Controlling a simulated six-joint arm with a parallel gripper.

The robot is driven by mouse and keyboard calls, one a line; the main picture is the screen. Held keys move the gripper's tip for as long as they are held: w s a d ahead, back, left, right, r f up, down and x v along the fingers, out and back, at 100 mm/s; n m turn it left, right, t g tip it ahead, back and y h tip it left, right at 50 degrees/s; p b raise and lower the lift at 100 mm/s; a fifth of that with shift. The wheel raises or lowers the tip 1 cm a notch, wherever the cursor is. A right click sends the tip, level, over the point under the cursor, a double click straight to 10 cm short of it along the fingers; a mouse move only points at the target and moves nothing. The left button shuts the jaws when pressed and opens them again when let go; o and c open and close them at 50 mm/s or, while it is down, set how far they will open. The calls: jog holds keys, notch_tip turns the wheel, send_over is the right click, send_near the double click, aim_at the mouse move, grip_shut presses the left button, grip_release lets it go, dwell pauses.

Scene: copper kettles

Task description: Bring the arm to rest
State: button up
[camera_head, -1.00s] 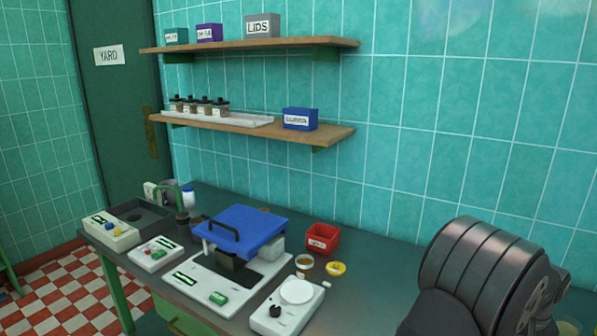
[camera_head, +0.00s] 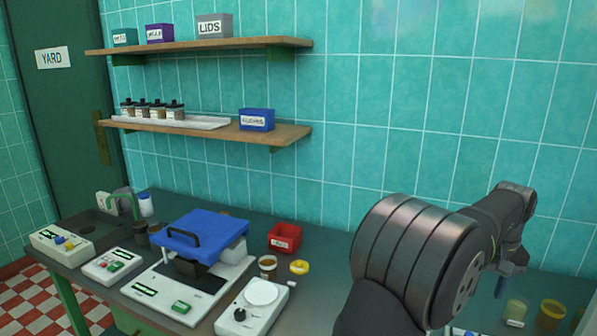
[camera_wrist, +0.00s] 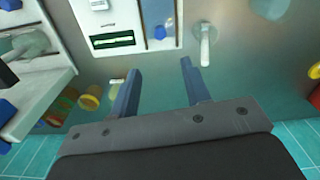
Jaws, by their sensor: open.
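My arm comes into the head view from the lower right. It bends to my gripper (camera_head: 510,270), which hangs small over the right end of the bench (camera_head: 330,262). In the wrist view my gripper (camera_wrist: 160,68) has its two blue-grey fingers spread apart, with nothing between them.
Yellowish cups (camera_head: 551,313) stand below and right of my gripper. A white device with a green display (camera_wrist: 112,40) lies beyond the fingertips in the wrist view. A blue-lidded machine (camera_head: 200,238), red bin (camera_head: 285,238) and white scale (camera_head: 250,308) stand further left.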

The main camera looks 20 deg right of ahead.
aim_at(470, 335)
notch_tip(470, 335, down, 14)
jog(key=shift+a+f, duration=0.1)
jog(key=s+a, duration=0.6)
jog(key=shift+s, duration=0.15)
notch_tip(470, 335, up, 15)
jog(key=s+a+m, duration=0.1)
jog(key=shift+s+a+f+m, duration=0.2)
jog(key=shift+s+a+m, duration=0.2)
dwell(0.4)
jog(key=shift+r, duration=0.1)
